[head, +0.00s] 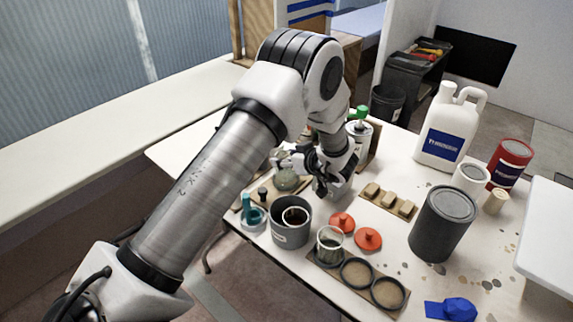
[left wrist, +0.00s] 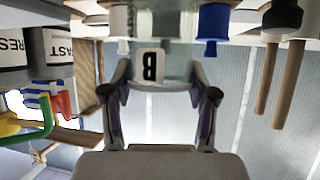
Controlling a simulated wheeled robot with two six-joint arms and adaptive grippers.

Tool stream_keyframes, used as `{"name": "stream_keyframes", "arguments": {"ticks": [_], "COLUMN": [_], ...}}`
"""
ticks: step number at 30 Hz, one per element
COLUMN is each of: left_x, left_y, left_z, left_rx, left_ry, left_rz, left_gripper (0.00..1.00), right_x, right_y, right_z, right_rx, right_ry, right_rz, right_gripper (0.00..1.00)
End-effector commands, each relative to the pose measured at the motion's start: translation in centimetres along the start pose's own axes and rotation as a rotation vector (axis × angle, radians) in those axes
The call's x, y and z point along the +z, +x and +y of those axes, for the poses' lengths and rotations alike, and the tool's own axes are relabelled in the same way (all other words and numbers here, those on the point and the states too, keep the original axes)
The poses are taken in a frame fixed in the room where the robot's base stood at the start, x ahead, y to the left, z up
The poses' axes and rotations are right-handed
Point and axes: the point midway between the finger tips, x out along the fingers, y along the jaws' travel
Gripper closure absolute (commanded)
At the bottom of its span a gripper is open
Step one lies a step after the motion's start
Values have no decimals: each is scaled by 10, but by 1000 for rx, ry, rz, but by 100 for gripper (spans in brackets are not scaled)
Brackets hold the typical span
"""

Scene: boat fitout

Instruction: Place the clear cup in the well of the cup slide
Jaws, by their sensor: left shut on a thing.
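My left gripper (head: 308,166) reaches over the back of the table, its fingers pointing left toward the wall. It is shut on a clear cup (head: 287,180), greenish and see-through. In the left wrist view the fingertips (left wrist: 160,80) stand either side of this clear cup (left wrist: 176,62), by a white label with a "B". I cannot tell whether the cup touches the surface below. What looks like the cup slide (head: 373,281) is a brown board at the front with dark ring wells. A clear cup (head: 330,250) stands at its left end; two rings are empty. My right gripper is out of view.
Between gripper and board are a dark grey pot (head: 290,236) and orange lids (head: 368,238). Beige blocks (head: 388,200), a dark grey can (head: 442,222), a white jug (head: 446,130) and a red can (head: 511,160) stand to the right. A blue cloth (head: 451,310) lies in front.

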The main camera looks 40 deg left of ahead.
Motion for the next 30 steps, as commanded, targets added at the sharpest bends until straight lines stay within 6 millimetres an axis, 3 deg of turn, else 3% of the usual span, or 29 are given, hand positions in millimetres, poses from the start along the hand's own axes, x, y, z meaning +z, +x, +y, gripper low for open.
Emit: {"name": "stream_keyframes", "arguments": {"ticks": [3, 12, 13, 15, 26, 30], "left_x": [15, 17, 18, 17, 13, 14], "left_y": [8, 9, 9, 9, 7, -13], "left_z": [0, 0, 0, 0, 0, 1], "left_rx": [0, 0, 0, 0, 1, 4], "left_ry": [0, 0, 0, -1, -1, 1], "left_rz": [0, 0, 0, 0, 0, 1], "left_gripper": [68, 68, 38, 17, 17, 17], "right_x": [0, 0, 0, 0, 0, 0], "right_y": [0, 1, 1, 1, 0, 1], "right_z": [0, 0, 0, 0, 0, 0], "right_rx": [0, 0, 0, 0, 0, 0], "right_ry": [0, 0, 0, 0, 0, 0], "right_rz": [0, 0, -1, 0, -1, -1], "right_gripper": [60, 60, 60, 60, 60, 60]}}
